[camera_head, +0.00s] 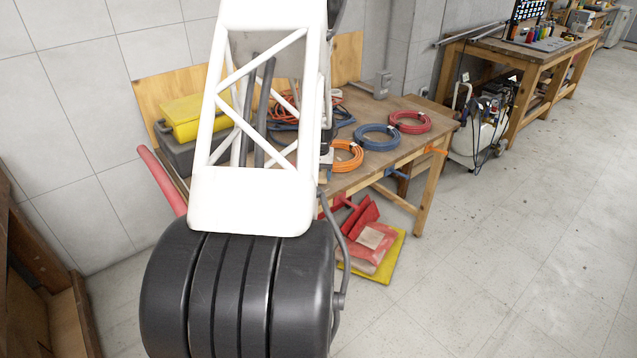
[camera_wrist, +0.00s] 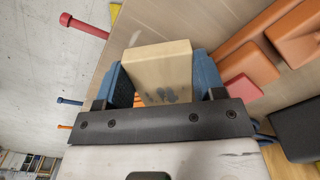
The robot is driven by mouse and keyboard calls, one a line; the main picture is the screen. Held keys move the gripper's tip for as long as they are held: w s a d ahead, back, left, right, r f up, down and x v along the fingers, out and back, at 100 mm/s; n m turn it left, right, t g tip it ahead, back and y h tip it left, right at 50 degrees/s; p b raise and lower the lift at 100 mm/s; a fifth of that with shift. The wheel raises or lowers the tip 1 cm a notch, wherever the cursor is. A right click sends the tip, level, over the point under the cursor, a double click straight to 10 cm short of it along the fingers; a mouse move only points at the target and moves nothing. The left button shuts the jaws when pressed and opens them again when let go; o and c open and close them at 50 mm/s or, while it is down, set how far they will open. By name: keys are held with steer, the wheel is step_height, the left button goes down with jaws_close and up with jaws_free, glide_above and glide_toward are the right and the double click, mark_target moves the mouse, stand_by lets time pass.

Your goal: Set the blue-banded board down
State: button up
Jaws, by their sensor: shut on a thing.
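A pale wooden board (camera_wrist: 160,62) sits between the two blue-padded fingers of my gripper (camera_wrist: 162,78) in the wrist view. The gripper is shut on it, one finger at each side. Dark bluish marks show on the board's near end; a full blue band is not clear. Behind it lies the brown wooden workbench top (camera_wrist: 165,20); I cannot tell whether the board touches it. In the head view my white and black arm covers the gripper and the board, over the workbench (camera_head: 405,150).
Orange blocks (camera_wrist: 295,38) and a red block (camera_wrist: 242,90) lie right of the board in the wrist view. Orange (camera_head: 347,156), blue (camera_head: 376,136) and red (camera_head: 409,122) coiled hoses lie on the bench. A yellow case (camera_head: 195,118) stands at the back left.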

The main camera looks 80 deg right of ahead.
steer(key=shift+f, duration=0.1)
steer(key=shift+f, duration=1.65)
steer(key=shift+f, duration=0.15)
steer(key=o, duration=0.9)
step_height(320, 180, up, 12)
steer(key=shift+r, duration=0.15)
steer(key=shift+c, duration=0.3)
